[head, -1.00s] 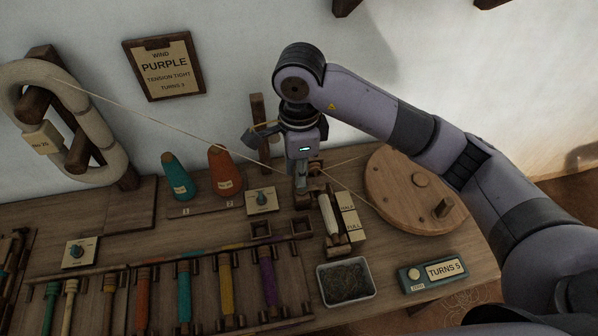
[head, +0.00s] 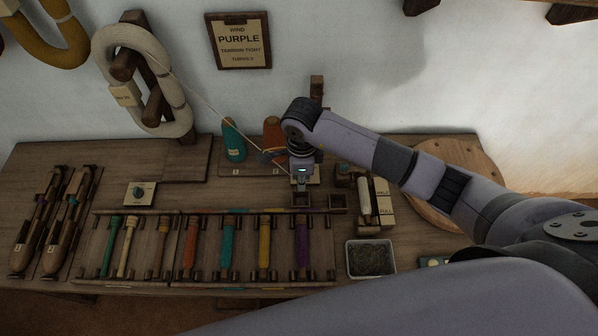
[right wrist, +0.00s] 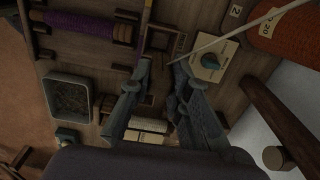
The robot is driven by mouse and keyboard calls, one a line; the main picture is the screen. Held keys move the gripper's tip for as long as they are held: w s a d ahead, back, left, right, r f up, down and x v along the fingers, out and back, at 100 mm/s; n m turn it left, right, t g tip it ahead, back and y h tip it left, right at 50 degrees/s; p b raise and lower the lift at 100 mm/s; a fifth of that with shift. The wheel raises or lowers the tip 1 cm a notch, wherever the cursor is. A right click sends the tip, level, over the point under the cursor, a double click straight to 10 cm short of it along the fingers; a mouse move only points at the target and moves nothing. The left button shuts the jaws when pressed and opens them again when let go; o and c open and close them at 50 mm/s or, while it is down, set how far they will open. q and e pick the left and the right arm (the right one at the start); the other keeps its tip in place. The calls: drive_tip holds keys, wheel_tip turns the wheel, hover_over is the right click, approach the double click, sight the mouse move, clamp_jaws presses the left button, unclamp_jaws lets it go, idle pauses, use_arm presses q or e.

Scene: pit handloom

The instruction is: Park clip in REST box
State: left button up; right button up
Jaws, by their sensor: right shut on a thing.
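My right gripper (head: 301,186) points down over the left of two small dark open boxes (head: 300,202). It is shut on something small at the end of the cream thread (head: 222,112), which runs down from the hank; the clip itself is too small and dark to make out. In the right wrist view the fingertips of the right gripper (right wrist: 158,70) lie just below a small open box (right wrist: 147,38), with the thread (right wrist: 225,36) reaching them. The second box (head: 337,210) stands just right. My left gripper is out of view.
The cream hank (head: 108,60) hangs at the left. Teal (head: 233,142) and orange (head: 271,130) cones stand behind. The bobbin winder (head: 364,200) and its round wheel (head: 470,160) are right. A grey tray (head: 370,244) and a rack of coloured bobbins (head: 215,287) lie in front.

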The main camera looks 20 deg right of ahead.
drive_tip(key=shift+f+b, duration=0.5)
drive_tip(key=shift+f, duration=0.4)
drive_tip(key=shift+f+b, duration=0.35)
drive_tip(key=shift+f, duration=0.1)
wheel_tip(320, 180, down, 5)
drive_tip(key=b, duration=0.4)
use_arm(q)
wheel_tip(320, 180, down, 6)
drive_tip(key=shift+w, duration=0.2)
use_arm(e)
drive_tip(key=o, duration=0.9)
drive_tip(key=shift+o, duration=0.5)
drive_tip(key=shift+o, duration=1.3)
